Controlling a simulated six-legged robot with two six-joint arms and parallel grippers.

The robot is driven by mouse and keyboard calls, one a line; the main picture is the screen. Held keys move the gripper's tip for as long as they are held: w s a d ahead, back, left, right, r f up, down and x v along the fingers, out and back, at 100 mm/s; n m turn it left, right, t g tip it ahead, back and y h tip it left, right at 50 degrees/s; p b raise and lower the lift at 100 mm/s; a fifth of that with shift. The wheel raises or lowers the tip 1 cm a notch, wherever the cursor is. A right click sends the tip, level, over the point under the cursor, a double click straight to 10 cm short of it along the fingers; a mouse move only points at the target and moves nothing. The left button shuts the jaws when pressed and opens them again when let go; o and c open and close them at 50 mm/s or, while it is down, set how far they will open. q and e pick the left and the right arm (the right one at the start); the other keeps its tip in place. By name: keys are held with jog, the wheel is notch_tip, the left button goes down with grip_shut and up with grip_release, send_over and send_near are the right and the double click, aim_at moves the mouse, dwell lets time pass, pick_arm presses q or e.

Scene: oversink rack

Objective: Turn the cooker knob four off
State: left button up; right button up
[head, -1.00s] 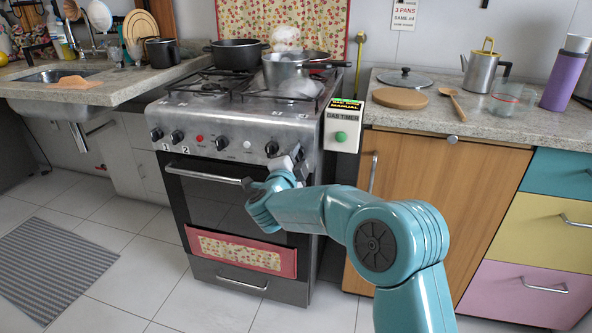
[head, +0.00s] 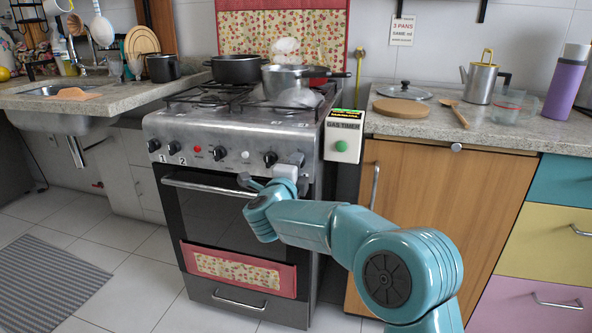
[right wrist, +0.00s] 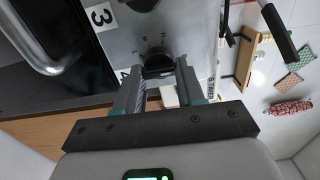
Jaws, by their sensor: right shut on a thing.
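Cooker knob four (head: 270,159) is the black knob at the right end of the steel cooker's (head: 225,135) front panel. In the right wrist view the knob (right wrist: 158,63) sits between my fingertips, beside a label partly hidden by a finger. My right gripper (head: 272,175) is at the panel, shut on knob four; it also fills the middle of the right wrist view (right wrist: 158,82). The knob's pointer direction is too small to read. My left gripper is in neither view.
Knob three (head: 219,153) and a white button (head: 245,154) lie left of my gripper. The oven handle (head: 205,186) runs below. A gas timer (head: 343,137) hangs to the right. Pots, including a saucepan (head: 285,79), stand on top. The floor before the cooker is mostly clear.

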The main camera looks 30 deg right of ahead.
jog(key=o, duration=1)
jog(key=shift+o, duration=0.2)
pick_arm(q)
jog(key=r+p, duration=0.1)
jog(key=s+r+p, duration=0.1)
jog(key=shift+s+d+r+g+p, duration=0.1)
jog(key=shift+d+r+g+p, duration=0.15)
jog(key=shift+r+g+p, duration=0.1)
pick_arm(e)
jog(key=v, duration=1.6)
jog(key=shift+s, duration=0.15)
jog(key=shift+a, duration=0.1)
